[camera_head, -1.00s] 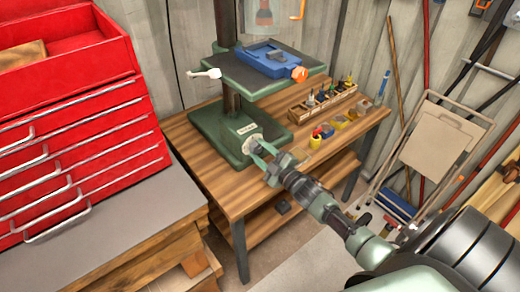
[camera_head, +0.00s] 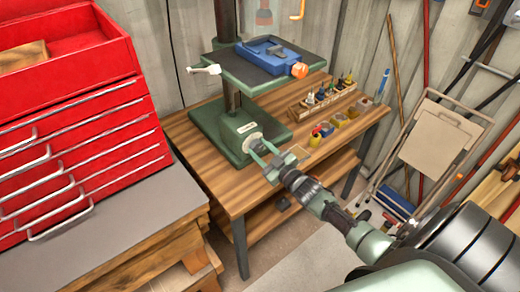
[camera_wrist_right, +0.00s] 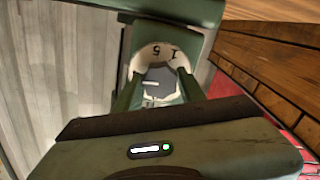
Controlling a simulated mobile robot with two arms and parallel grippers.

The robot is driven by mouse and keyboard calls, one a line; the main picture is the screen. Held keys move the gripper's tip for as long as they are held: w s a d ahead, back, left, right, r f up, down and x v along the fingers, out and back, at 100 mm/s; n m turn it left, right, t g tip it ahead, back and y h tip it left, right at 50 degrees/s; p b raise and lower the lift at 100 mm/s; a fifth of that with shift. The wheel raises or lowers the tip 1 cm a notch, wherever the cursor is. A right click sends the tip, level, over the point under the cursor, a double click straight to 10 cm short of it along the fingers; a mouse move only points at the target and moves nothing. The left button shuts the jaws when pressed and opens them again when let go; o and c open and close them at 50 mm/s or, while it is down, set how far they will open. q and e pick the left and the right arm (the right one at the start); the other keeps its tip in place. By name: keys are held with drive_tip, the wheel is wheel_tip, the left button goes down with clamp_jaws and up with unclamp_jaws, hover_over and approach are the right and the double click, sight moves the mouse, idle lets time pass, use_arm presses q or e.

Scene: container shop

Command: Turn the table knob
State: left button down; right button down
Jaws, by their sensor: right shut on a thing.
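The table knob (camera_head: 252,140) is on the front of the green machine base (camera_head: 206,124), which stands on the wooden workbench. In the right wrist view it is a grey knob (camera_wrist_right: 158,80) in front of a white dial (camera_wrist_right: 152,54) with dark numbers. My right gripper (camera_head: 260,149) reaches it from the front right, its green fingers on either side of the knob and shut on it. In the head view the fingers partly hide the knob. My left gripper is in neither view.
A raised machine table (camera_head: 228,68) with a blue vise (camera_head: 268,58) and a white-handled lever (camera_head: 206,70) is above the base. A wooden tool rack (camera_head: 302,113) and small coloured jars stand to the right. A red tool chest (camera_head: 75,95) fills the left.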

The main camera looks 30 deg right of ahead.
drive_tip(key=shift+f, duration=0.1)
drive_tip(key=c, duration=0.9)
unclamp_jaws()
drive_tip(key=shift+o, duration=0.2)
drive_tip(key=s+b, duration=0.1)
drive_tip(key=s, duration=0.7)
drive_tip(key=shift+d, duration=0.35)
drive_tip(key=shift+a, duration=0.1)
